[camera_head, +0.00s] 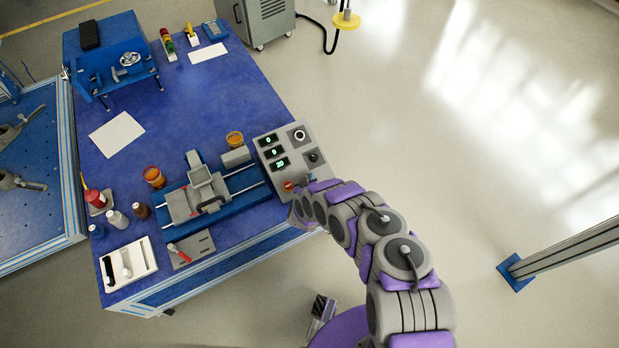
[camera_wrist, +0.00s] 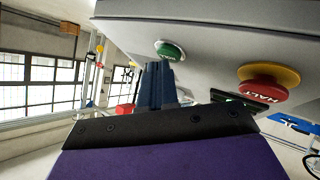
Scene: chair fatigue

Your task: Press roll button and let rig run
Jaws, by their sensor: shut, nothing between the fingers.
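The grey control box (camera_head: 270,146) stands at the right edge of the blue table, with lit green displays and black knobs. In the wrist view, a green button (camera_wrist: 170,51) is on its face; its lettering is too small to read. A red HALT button (camera_wrist: 264,88) on a yellow base is to the right of it. My gripper (camera_wrist: 158,66) is shut and empty, its fingertips just below the green button. I cannot tell whether they touch it. In the head view, my arm partly hides the box's lower corner. The blue rig (camera_head: 178,199) with a grey carriage stands left of the box.
A blue machine (camera_head: 112,65) stands at the back left. A metal post (camera_head: 560,251) rises on the right. The floor between is clear.

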